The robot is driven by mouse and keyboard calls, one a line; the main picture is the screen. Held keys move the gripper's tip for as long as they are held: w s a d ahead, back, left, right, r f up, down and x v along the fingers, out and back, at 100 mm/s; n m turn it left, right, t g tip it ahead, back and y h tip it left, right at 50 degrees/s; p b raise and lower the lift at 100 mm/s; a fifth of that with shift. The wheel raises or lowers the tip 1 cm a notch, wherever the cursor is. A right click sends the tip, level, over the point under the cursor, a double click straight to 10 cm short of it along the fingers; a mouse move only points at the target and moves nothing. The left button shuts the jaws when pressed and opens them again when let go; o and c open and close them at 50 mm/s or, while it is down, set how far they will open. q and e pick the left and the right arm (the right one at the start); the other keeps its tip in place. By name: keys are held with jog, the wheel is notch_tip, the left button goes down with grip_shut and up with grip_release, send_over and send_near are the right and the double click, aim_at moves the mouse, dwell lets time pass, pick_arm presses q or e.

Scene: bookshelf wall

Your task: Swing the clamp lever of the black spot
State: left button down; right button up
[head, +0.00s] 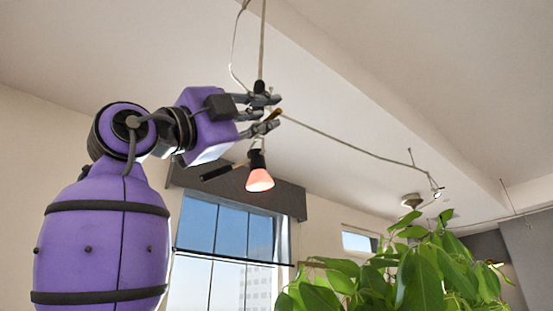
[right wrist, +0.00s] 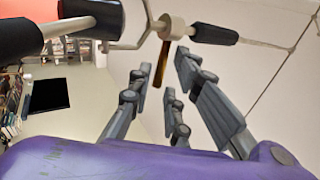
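The black spot (head: 256,159) hangs from the ceiling cable, with a glowing reddish face (head: 259,180) pointing down. In the right wrist view its dark body (right wrist: 20,38) is at the upper left. Its clamp (right wrist: 173,27) shows as a pale round collar at the top. A brown-gold clamp lever (right wrist: 160,64) sticks out from beside the collar; it also shows in the head view (head: 272,116). My right gripper (head: 270,113) is open around the lever's region, its fingers (right wrist: 161,72) on either side of the lever in the wrist view. Contact cannot be told. My left gripper is not in view.
A black grip (head: 215,172) juts left of the spot. A thin cable (head: 350,148) runs right to another small lamp (head: 437,192). A window (head: 225,245) is behind, and a leafy plant (head: 410,270) fills the lower right. Air right of the gripper is mostly free.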

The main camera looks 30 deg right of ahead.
aim_at(270, 117)
jog(key=shift+x, duration=1.2)
jog(key=shift+w+d+r, duration=0.15)
jog(key=shift+d, duration=0.15)
grip_shut()
